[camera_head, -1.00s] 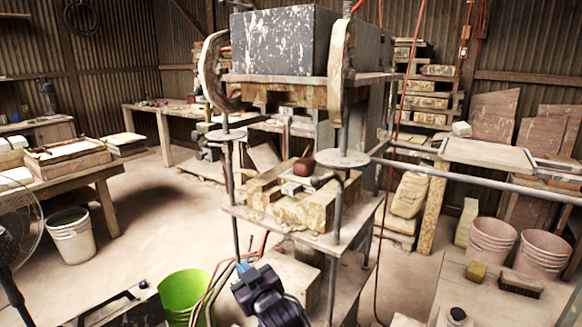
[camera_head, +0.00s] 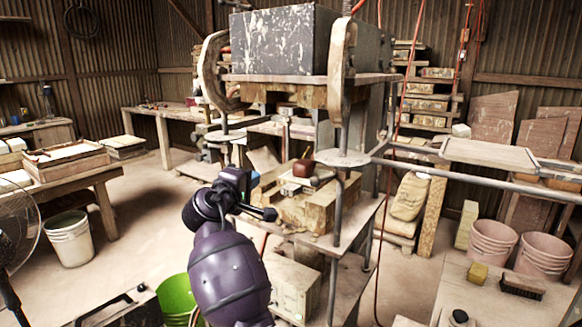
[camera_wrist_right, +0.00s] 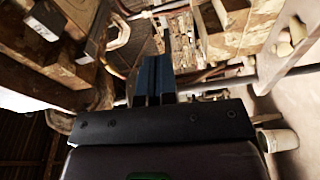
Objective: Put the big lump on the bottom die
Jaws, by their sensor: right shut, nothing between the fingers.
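A reddish-brown lump (camera_head: 303,168) shows in the head view at the middle of the press, over a small pale piece. I cannot tell exactly what it rests on. Below and around it is the yellowish blocky bottom die (camera_head: 318,207) on the press's lower table. My right gripper (camera_head: 250,178), with blue fingers, is in front of the die's left side, left of the lump and apart from it. Its fingers are shut and empty; they also show in the wrist view (camera_wrist_right: 155,65). The gripper and wrist hide the die's left part. My left gripper is not in view.
The press's upright rods (camera_head: 337,215) and round plates (camera_head: 342,158) stand close around the die. The heavy upper block (camera_head: 285,38) hangs above. A green bucket (camera_head: 178,295) stands low at the left. Pink buckets (camera_head: 493,240) stand at the right.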

